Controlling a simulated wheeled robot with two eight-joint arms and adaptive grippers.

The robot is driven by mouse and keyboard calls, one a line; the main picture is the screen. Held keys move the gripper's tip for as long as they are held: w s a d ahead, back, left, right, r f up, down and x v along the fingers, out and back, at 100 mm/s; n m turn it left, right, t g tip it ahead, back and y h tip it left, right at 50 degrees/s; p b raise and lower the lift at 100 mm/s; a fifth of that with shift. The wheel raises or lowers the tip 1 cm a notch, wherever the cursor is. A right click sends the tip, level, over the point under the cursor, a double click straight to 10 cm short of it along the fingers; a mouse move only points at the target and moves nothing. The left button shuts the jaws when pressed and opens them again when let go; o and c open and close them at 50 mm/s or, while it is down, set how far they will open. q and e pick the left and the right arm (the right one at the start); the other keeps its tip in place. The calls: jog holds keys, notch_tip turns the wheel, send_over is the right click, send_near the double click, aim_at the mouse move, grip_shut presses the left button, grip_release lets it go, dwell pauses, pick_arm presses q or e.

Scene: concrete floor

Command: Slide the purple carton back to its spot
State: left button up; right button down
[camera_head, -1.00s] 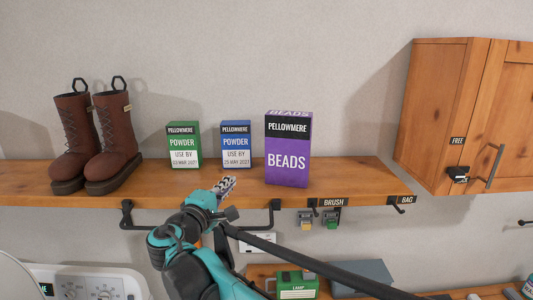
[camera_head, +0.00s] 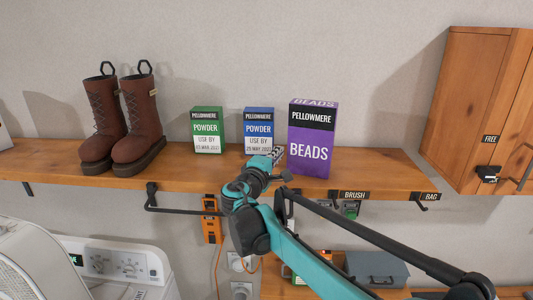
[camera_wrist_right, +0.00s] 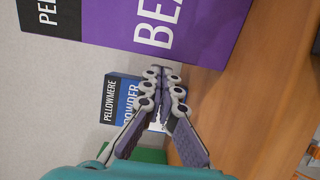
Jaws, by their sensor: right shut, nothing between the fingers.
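The purple BEADS carton (camera_head: 312,155) stands upright on the wooden shelf (camera_head: 385,172), close to its front edge. It sits farther forward than the blue and green powder boxes. My right gripper (camera_head: 278,155) is shut and empty, with its tips at the carton's left side, low down. In the right wrist view the purple carton (camera_wrist_right: 205,32) fills the top, and the shut fingertips (camera_wrist_right: 160,72) lie just by its edge. I cannot tell whether they touch it. My left gripper is not in view.
The blue powder box (camera_head: 258,128) stands just left of the carton, partly behind my gripper. A green powder box (camera_head: 207,130) and brown boots (camera_head: 138,125) stand farther left. The shelf right of the carton is clear, up to a wooden cabinet (camera_head: 475,105).

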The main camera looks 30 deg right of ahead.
jog(key=shift+s+d, duration=0.25)
jog(key=shift+s, duration=0.05)
jog(key=shift+w+d+f, duration=0.1)
jog(key=shift+w, duration=0.1)
jog(key=s+d, duration=0.4)
jog(key=d, duration=0.1)
jog(key=s+d, duration=0.4)
jog(key=d, duration=0.1)
jog(key=s+d, duration=0.3)
jog(key=d, duration=0.2)
jog(key=shift+s, duration=0.4)
